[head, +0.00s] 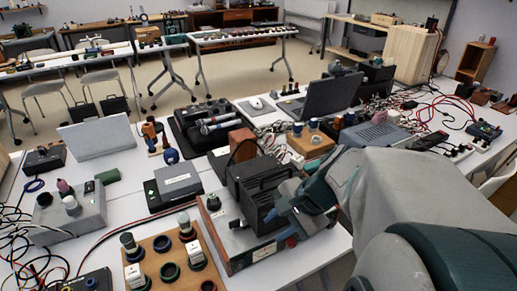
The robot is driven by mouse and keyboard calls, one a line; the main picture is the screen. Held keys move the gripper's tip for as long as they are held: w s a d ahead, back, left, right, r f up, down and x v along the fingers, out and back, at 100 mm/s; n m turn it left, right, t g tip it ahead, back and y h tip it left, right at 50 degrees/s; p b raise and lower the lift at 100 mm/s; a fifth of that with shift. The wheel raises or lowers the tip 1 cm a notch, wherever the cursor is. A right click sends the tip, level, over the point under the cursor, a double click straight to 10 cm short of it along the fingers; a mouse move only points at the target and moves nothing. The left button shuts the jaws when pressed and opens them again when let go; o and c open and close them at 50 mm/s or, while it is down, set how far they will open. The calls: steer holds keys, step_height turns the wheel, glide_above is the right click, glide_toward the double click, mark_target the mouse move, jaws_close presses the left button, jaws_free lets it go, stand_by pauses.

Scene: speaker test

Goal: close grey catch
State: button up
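My arm reaches in from the lower right, and my gripper (284,215) is at the right side of a black case (250,187). The case has a ribbed side and stands on a low unit with a wooden edge and pale top (214,225). I cannot make out a grey catch; it may be too small to tell or hidden behind my gripper and arm. My fingertips are too dark and small against the case to show whether they touch it or are apart.
A wooden board (160,252) with round holders and jars is at the front left. A grey box (70,214) with knobs stands further left. An open laptop (327,98) and tangled cables are behind. Bare white tabletop (122,205) shows between the grey box and the unit.

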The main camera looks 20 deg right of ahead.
steer(key=w+d+f+m+t+h+b, duration=0.1)
steer(key=d+f+m+t+h+b, duration=0.25)
steer(key=d+m, duration=0.65)
steer(key=w+d+f+m+t+b, duration=0.1)
steer(key=d+f+m+t+b, duration=0.2)
steer(key=d+m+t+b, duration=0.5)
steer(key=w+f, duration=0.1)
steer(key=w, duration=0.3)
steer(key=w+f+m+g, duration=0.1)
steer(key=w+f, duration=0.1)
steer(key=w, duration=0.2)
steer(key=w+f+m, duration=0.1)
steer(key=w+f, duration=0.1)
steer(key=w, duration=0.2)
steer(key=shift+w+d+g, duration=0.25)
steer(key=shift+w+g, duration=0.05)
steer(key=shift+g, duration=0.05)
steer(key=shift+p, duration=0.3)
jaws_close()
